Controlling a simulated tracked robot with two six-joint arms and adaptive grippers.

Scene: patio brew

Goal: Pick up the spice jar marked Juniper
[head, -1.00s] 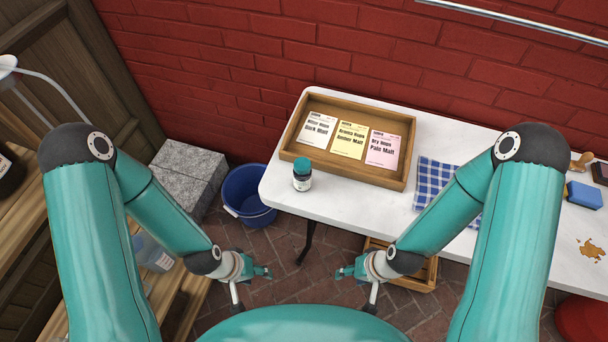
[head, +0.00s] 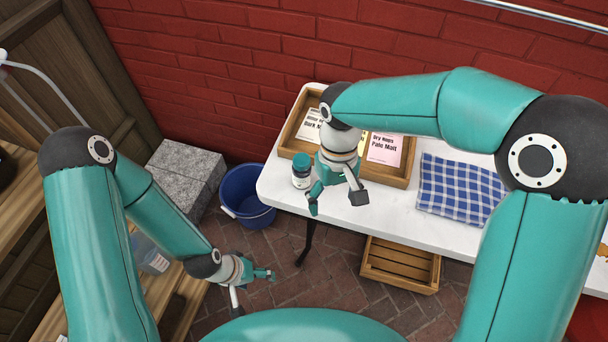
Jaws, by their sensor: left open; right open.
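A small dark jar with a teal lid and a pale label (head: 301,171) stands upright on the white table near its left end. The label is too small to read. My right gripper (head: 337,203) is open and empty, just right of the jar and toward the table's front edge. Its fingers point down toward the front; I cannot tell whether one touches the jar. My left gripper (head: 255,284) is open and empty, low over the brick floor, well away from the table.
A wooden tray (head: 296,118) with printed cards stands behind the jar, partly hidden by my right arm. A checked cloth (head: 460,188) lies on the white table (head: 400,212). A blue bucket (head: 246,194), grey blocks (head: 184,176) and a wooden crate (head: 401,266) stand on the floor.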

